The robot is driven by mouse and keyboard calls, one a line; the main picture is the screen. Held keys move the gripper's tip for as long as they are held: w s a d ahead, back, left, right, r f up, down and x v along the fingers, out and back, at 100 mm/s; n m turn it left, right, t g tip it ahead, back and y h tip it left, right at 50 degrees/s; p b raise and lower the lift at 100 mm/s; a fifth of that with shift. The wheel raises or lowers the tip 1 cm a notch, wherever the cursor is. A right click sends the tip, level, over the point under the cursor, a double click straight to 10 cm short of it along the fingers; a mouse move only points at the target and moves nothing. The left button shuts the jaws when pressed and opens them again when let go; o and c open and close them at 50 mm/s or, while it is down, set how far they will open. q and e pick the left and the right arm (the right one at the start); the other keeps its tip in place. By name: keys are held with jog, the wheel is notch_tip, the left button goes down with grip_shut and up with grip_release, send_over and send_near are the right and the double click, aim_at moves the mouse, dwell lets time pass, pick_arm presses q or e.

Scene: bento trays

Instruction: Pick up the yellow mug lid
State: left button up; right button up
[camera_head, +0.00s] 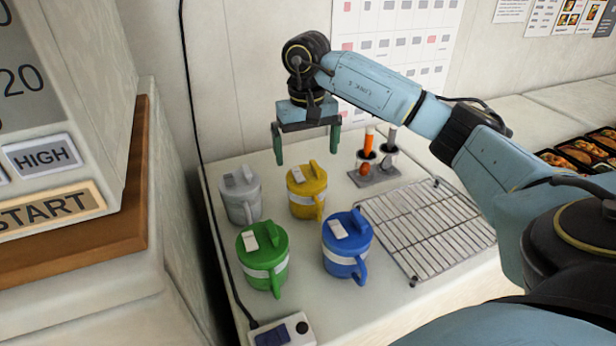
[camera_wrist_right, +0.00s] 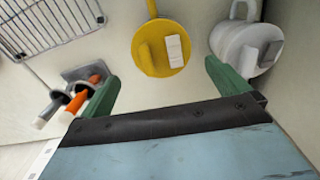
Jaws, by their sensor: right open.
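The yellow mug lid (camera_head: 306,176) sits on the yellow mug (camera_head: 307,207), in the back row of mugs on the counter. It has a raised grip and a white label. My right gripper (camera_head: 306,157) is open above and behind the yellow lid, not touching it. In the right wrist view the yellow lid (camera_wrist_right: 160,48) lies ahead, between the two green fingers (camera_wrist_right: 163,75) and beyond their tips. The mug body is mostly hidden under the lid there. My left gripper is not in view.
A white-grey mug (camera_head: 240,195) stands left of the yellow one. A green mug (camera_head: 263,258) and a blue mug (camera_head: 347,243) stand in front. A wire rack (camera_head: 427,228) and a holder with orange- and grey-handled tools (camera_head: 374,178) are to the right. A control box (camera_head: 283,332) lies at the front.

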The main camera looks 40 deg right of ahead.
aim_at(305, 174)
notch_tip(305, 174, down, 4)
jog(key=shift+w+a+f, duration=0.1)
jog(key=shift+w, duration=0.05)
jog(key=shift+f, duration=0.25)
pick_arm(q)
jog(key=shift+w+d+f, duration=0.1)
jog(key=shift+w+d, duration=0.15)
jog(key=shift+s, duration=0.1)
pick_arm(e)
jog(key=c, duration=0.9)
pick_arm(q)
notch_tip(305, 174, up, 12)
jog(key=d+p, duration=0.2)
jog(key=p, duration=1)
pick_arm(e)
notch_tip(305, 174, up, 7)
jog(key=shift+r, duration=0.15)
pick_arm(q)
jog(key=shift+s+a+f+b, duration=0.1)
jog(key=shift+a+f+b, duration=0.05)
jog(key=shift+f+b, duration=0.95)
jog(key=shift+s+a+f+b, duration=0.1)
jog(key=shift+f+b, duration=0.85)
jog(key=shift+b, duration=0.1)
pick_arm(e)
jog(key=shift+f, duration=3.2)
